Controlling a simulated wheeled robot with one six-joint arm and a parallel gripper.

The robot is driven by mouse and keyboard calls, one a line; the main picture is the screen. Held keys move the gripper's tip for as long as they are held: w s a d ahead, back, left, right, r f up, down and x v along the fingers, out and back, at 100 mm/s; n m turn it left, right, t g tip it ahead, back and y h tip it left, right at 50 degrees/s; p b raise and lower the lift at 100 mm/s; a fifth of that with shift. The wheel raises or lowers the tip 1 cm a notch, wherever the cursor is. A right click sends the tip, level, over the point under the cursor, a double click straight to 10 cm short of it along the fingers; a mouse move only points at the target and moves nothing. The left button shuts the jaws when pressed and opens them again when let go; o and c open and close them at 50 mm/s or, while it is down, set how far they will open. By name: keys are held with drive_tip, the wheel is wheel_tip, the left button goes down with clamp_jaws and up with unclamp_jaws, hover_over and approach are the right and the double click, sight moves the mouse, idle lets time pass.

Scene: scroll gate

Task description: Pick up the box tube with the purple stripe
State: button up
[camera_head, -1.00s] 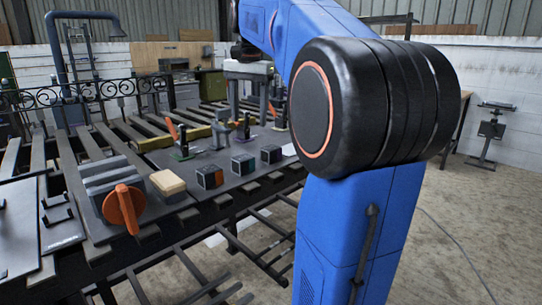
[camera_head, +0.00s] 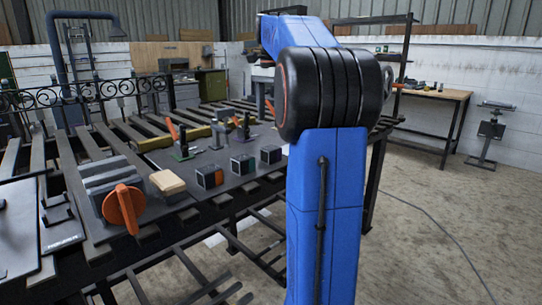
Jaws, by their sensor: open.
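Three short dark box tubes lie in a row on a dark plate on the bench. The nearest box tube, with orange on its side (camera_head: 208,176), is at the left of the row. A box tube with a green tint (camera_head: 243,167) is in the middle. The box tube at the right end (camera_head: 271,155) looks to have a faint purple tint; its stripe is too small to read surely. My blue arm stands just right of it. My gripper does not show; it is hidden behind my arm or out of the picture.
The slatted bench holds a grey vise with an orange knob (camera_head: 125,208), a tan block (camera_head: 167,183) and several upright clamps with orange and green parts (camera_head: 183,141). A wooden worktable (camera_head: 437,94) stands at the back right.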

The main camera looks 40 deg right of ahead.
sight(271, 147)
drive_tip(key=f, duration=1)
drive_tip(key=shift+s+a+f, duration=0.1)
drive_tip(key=shift+s+f, duration=0.1)
drive_tip(key=c, duration=1.3)
